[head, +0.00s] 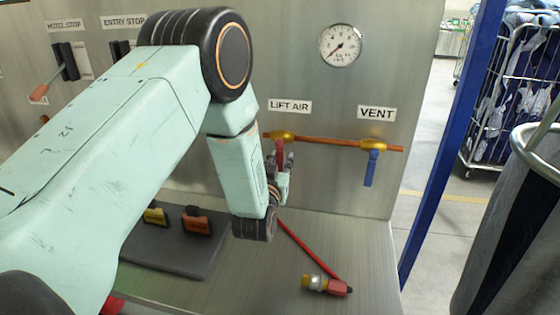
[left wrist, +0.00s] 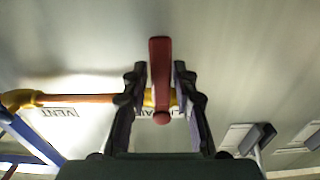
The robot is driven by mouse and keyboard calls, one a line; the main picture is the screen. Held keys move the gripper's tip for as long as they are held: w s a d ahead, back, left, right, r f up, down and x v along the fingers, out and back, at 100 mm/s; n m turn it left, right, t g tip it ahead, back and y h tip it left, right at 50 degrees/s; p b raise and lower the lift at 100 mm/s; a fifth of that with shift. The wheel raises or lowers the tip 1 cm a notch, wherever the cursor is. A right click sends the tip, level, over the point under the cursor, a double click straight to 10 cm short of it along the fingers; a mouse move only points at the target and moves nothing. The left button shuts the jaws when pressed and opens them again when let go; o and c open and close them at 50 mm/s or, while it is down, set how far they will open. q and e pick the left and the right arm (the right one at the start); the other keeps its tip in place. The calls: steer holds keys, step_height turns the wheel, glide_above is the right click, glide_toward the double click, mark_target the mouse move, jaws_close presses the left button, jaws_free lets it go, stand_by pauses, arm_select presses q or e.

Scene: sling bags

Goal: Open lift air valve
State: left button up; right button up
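The lift air valve (head: 283,135) is a yellow body on a copper pipe, below the LIFT AIR label (head: 290,106). Its red lever (head: 280,150) hangs down, across the pipe, partly hidden by my gripper. My left gripper (head: 284,160) is at the lever. In the left wrist view, which is upside down, the red lever (left wrist: 160,60) stands between the two fingers of the gripper (left wrist: 159,75). A gap shows on each side, so the fingers are open around it. My right gripper is not in view.
The vent valve with a blue lever (head: 370,168) hangs to the right on the same pipe (head: 330,141). A gauge (head: 341,45) is above. A blue post (head: 450,150) stands at right.

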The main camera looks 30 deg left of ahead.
arm_select(q)
steer(key=shift+w+a+f, duration=0.15)
steer(key=shift+c, duration=1.4)
jaws_close()
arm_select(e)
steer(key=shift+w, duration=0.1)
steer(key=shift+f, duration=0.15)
